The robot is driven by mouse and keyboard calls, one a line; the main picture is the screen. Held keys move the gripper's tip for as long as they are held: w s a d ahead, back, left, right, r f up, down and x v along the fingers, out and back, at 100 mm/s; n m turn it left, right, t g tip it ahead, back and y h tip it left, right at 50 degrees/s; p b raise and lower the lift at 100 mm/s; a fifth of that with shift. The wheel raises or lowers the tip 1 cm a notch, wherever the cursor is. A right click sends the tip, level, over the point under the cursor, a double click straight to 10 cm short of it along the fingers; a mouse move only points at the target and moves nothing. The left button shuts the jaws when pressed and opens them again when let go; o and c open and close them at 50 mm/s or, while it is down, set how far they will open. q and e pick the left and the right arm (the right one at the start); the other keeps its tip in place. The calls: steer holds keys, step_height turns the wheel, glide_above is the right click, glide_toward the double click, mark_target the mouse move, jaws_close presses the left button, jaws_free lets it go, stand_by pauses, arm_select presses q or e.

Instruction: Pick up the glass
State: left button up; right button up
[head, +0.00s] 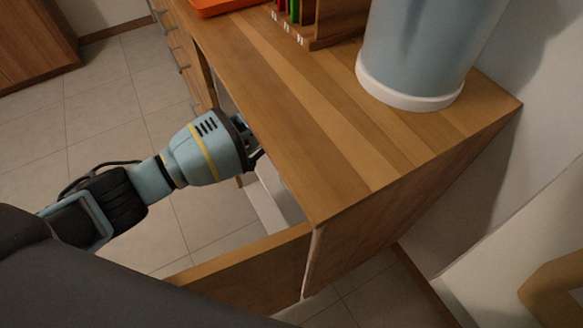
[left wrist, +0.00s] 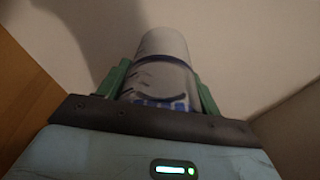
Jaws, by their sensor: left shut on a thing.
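In the left wrist view, a pale, upright-looking cylinder with a rounded top and dark and blue markings, apparently the glass (left wrist: 163,60), stands between the green fingers of my left gripper (left wrist: 161,82). The fingers are shut on its two sides. In the head view, my left gripper (head: 256,150) reaches in at an open drawer (head: 250,268) below the tabletop. Its fingertips and the glass are hidden there by the desk edge. My right gripper is in neither view.
The wooden desk top (head: 330,120) overhangs the gripper. A large pale blue container (head: 415,50) with a white base stands on it. Several coloured items in a wooden rack (head: 318,38) and an orange tray (head: 215,5) are at the back. Tiled floor lies left.

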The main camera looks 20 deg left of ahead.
arm_select(q)
steer(key=shift+r, duration=0.4)
steer(key=shift+r+p, duration=0.35)
steer(key=shift+r, duration=0.15)
steer(key=s+a+p, duration=0.3)
steer(key=s+a, duration=0.8)
steer(key=s, duration=0.3)
steer(key=shift+s+f+p, duration=0.15)
steer(key=shift+s+p, duration=0.05)
steer(key=shift+p, duration=0.2)
